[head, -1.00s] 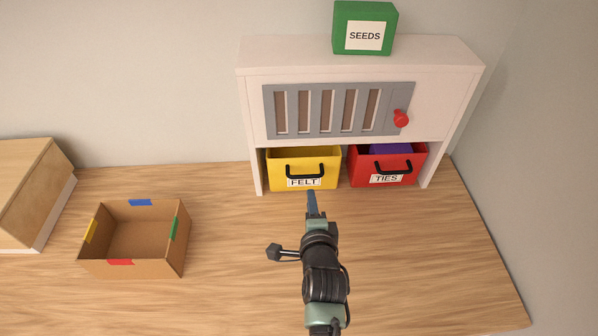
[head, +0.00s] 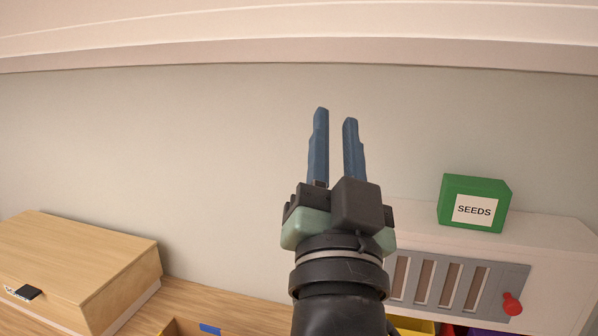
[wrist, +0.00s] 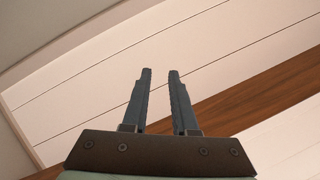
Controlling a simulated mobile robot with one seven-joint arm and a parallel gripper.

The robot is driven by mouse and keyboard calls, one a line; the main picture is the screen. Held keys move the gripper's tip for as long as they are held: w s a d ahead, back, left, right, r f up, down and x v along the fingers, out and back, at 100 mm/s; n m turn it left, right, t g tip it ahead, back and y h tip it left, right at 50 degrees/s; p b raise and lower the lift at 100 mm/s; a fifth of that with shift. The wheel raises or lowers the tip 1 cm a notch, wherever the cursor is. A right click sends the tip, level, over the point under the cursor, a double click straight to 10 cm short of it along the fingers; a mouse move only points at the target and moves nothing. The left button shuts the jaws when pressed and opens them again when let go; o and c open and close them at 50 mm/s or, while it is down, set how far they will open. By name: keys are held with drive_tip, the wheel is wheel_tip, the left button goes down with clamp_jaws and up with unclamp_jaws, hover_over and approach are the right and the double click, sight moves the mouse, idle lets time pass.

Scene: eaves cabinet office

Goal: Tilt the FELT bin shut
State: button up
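The yellow FELT bin (head: 412,325) shows only as a sliver at the bottom edge of the head view, partly behind my arm, so its label, handle and tilt cannot be seen now. My gripper (head: 336,115) is raised high in front of the wall, up and left of the bin and well apart from it. Its two blue fingers point up and stand apart with nothing between them. In the wrist view my gripper (wrist: 160,72) is also open and empty, facing a pale panelled surface.
A white cabinet (head: 555,262) with a grey slatted panel (head: 455,287) and red knob (head: 512,304) stands at right. A green SEEDS box (head: 474,204) sits on top. A wooden box (head: 75,265) is at left. A pale sloped ceiling (head: 200,35) hangs above.

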drive_tip(key=s+a+r+n+t+y, duration=0.1)
drive_tip(key=s+a+r+n+t, duration=0.2)
drive_tip(key=s+r, duration=0.6)
drive_tip(key=shift+s+a+r+n+y, duration=0.35)
drive_tip(key=shift+s+n, duration=0.55)
drive_tip(key=shift+n, duration=0.3)
